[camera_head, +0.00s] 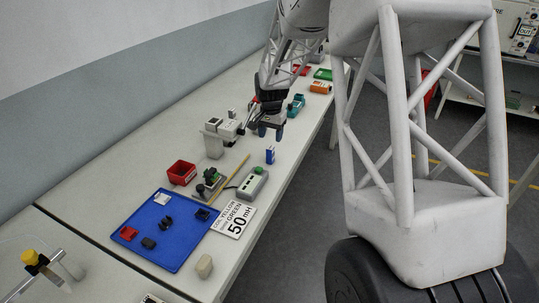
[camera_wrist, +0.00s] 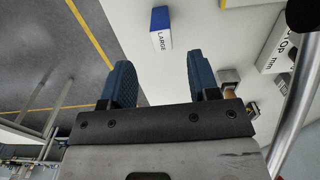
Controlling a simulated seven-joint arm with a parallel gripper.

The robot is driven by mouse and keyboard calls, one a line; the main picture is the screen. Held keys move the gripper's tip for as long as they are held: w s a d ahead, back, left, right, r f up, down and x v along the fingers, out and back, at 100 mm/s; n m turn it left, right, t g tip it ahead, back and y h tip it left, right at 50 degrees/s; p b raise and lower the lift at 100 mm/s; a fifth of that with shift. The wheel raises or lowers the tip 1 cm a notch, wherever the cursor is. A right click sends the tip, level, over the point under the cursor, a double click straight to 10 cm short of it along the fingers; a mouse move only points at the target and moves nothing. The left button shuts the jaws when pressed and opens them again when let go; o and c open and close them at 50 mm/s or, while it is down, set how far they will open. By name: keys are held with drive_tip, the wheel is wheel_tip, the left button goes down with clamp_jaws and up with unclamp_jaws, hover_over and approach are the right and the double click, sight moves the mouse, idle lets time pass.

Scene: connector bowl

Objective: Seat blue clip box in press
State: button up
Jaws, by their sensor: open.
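A small blue and white box (camera_head: 270,155) stands on the white table, just in front of my gripper (camera_head: 268,131). In the wrist view the box (camera_wrist: 160,28) shows a blue end and a white face reading "LARGE". It lies beyond my fingertips (camera_wrist: 157,72), roughly in line with the gap between them, and apart from them. My gripper is open with nothing between its blue fingers. A grey machine that looks like the press (camera_head: 216,140) stands left of my gripper; its seat cannot be made out.
A red bin (camera_head: 181,173), a small green-topped fixture (camera_head: 209,182) and a grey box with a green button (camera_head: 252,184) stand nearby. A blue tray (camera_head: 172,259) with small parts and a "50 mH" sign (camera_head: 234,219) lie nearer. Teal (camera_head: 297,105) and orange (camera_head: 320,87) boxes stand farther back.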

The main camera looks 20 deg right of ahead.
sight(270, 147)
drive_tip(key=shift+f, duration=0.15)
drive_tip(key=shift+f, duration=1.2)
drive_tip(key=shift+f, duration=0.1)
drive_tip(key=shift+w+f, duration=0.15)
drive_tip(key=shift+f, duration=2.4)
drive_tip(key=shift+c, duration=0.3)
clamp_jaws()
